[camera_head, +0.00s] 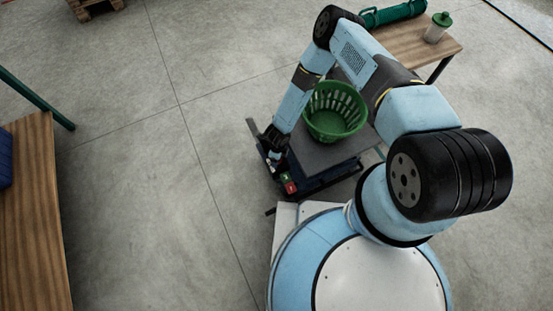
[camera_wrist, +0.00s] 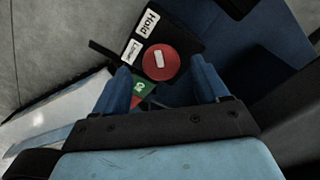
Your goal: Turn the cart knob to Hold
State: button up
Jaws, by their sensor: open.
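The red round knob (camera_wrist: 165,69) sits on a dark panel in the wrist view, with a short white bar on its face. The bar runs roughly up and down the picture; I cannot tell which label it marks. The white "Hold" label (camera_wrist: 147,23) lies above the knob, and a smaller white label (camera_wrist: 131,52) is to its left. A green label (camera_wrist: 138,90) is below left, partly hidden by a finger. My gripper (camera_wrist: 161,65) is open, its blue fingers on either side of the knob; contact is not visible. In the head view my gripper (camera_head: 272,150) is at the cart's left side.
The cart's grey top (camera_head: 308,157) carries a green basket (camera_head: 335,112) close beside my arm. A wooden table (camera_head: 408,45) with a green-lidded jar (camera_head: 437,28) stands behind at right. Another wooden table (camera_head: 35,220) is at far left. The floor between is clear.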

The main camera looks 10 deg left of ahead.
notch_tip(320, 180, up, 12)
jog(key=shift+f, duration=0.2)
dwell(0.4)
dwell(0.4)
